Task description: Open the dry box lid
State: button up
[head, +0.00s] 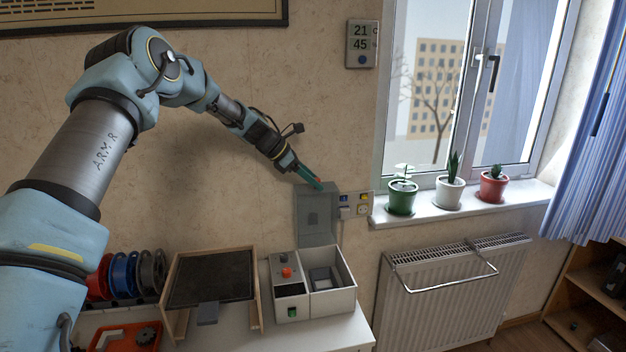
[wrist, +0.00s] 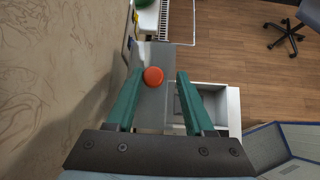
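The dry box (head: 343,300) is a white box on the worktop, its inside open to view. Its grey lid (head: 317,214) stands up roughly vertical at the back of the box, near the wall. The lid also shows in the wrist view as a grey panel (wrist: 151,112). An orange-red round knob (wrist: 153,76) is on the lid's edge and sits between my fingers. My gripper (head: 311,180) is at the top of the raised lid. In the wrist view my gripper (wrist: 160,73) has its green fingers spread, with a gap to the knob, clearest on the right.
A wooden-framed dark tray (head: 211,279) stands left of the box, with several filament spools (head: 125,274) beyond. A control unit with an orange knob (head: 287,272) adjoins the box. Wall sockets (head: 354,204), a radiator (head: 450,295) and potted plants on the sill (head: 460,212) are at right.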

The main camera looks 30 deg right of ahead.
jog(key=shift+o, duration=0.4)
jog(key=shift+r, duration=0.1)
jog(key=shift+w, duration=0.1)
jog(key=shift+a+r, duration=0.2)
jog(key=shift+a, duration=0.05)
jog(key=b+v, duration=0.4)
jog(key=v, duration=0.6)
jog(key=shift+r, duration=0.1)
